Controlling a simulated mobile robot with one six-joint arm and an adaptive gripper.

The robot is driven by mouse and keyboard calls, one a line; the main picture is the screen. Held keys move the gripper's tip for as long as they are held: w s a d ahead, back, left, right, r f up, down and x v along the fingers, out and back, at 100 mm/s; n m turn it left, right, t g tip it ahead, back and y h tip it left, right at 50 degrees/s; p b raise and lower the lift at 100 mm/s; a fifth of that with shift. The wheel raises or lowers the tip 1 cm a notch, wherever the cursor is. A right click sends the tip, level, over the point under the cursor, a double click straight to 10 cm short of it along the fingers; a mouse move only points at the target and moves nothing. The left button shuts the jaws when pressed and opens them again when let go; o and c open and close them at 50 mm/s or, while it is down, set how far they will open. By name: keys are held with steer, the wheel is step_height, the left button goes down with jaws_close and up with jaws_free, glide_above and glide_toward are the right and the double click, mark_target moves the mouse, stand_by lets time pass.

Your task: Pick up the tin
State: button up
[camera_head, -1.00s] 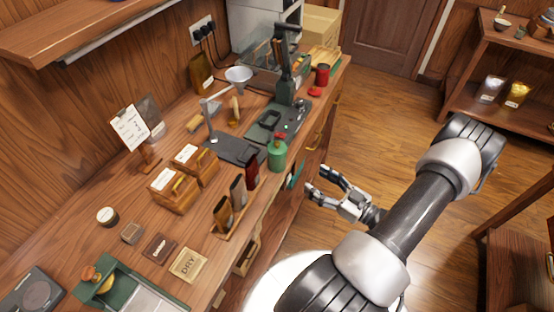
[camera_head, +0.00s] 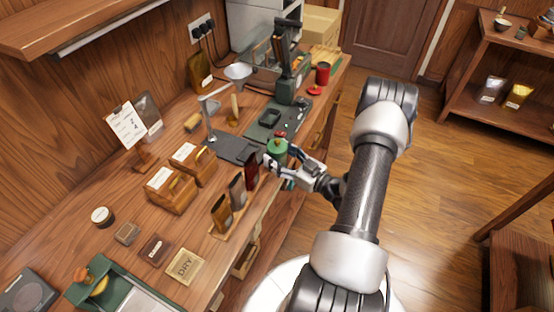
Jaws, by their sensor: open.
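A green tin (camera_head: 277,147) with a small red top stands at the front edge of the bench. My gripper (camera_head: 279,158) is at this tin with its fingers open, one to the left of the tin and one to the right. The fingers hide the lower part of the tin, and I cannot tell whether they touch it. A red tin (camera_head: 323,74) with a dark top stands farther back, near the bench's far right end, clear of my gripper.
A row of upright packets (camera_head: 237,190) stands close to the left of my gripper. A scale-like dark plate (camera_head: 236,150) with a funnel stand and a green lever press (camera_head: 289,75) are behind the tin. A red lid (camera_head: 314,90) lies before the red tin.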

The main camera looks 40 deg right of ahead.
steer(key=shift+w+a, duration=0.1)
steer(key=shift+w, duration=0.4)
steer(key=c, duration=0.9)
steer(key=shift+r, duration=0.1)
